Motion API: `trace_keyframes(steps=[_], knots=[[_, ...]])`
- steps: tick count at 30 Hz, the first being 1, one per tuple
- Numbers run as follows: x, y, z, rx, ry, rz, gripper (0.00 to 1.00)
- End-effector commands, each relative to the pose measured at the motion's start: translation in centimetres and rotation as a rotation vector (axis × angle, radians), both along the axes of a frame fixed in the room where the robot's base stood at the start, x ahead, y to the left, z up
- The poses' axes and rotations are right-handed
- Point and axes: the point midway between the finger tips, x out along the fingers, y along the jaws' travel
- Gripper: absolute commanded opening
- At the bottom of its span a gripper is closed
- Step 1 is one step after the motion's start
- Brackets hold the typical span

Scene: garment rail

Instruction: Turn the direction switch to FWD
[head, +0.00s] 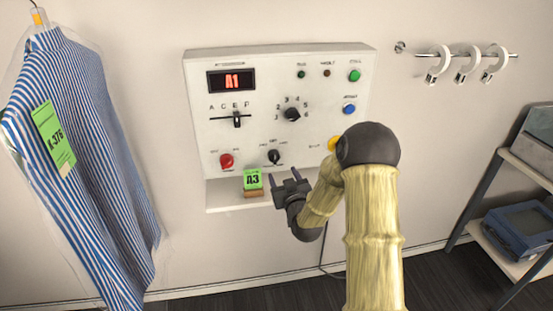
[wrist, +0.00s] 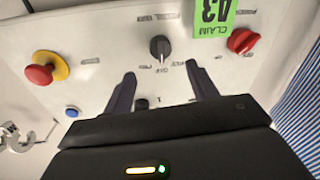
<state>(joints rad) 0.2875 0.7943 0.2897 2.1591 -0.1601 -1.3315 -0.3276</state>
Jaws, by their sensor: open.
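The direction switch is a small black knob (head: 274,157) low on the white control panel (head: 205,130). In the wrist view the direction switch (wrist: 160,47) stands between and beyond my fingertips, with OFF and side labels beside it. Its pointer looks roughly in line with OFF; the small lettering is hard to read. My gripper (head: 287,178) is in front of and below the switch in the head view. In the wrist view my gripper (wrist: 160,69) is open, one finger to each side of the knob, with nothing held; I see no contact.
A red knob (head: 226,160) is left of the switch. A green A3 tag (head: 252,179) stands on the ledge below. A red mushroom button (wrist: 38,74) on yellow is near my arm. A numbered dial (head: 292,114) is above. A striped shirt (head: 85,150) hangs left.

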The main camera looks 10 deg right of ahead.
Motion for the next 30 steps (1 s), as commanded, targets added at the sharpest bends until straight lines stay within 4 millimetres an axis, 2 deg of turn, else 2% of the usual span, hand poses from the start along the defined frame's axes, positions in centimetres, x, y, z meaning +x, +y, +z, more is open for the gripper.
trace_keyframes(steps=[3,15,21,29,30], knots=[[1.9,0.2,0.2,0.001,-0.001,0.000,0.58],[7.5,0.6,0.2,0.001,-0.001,0.000,0.58],[8.8,0.7,0.0,0.000,0.000,0.000,0.58],[8.8,0.7,0.0,0.000,0.000,0.000,0.58],[8.8,0.7,0.0,0.000,0.000,0.000,0.52]])
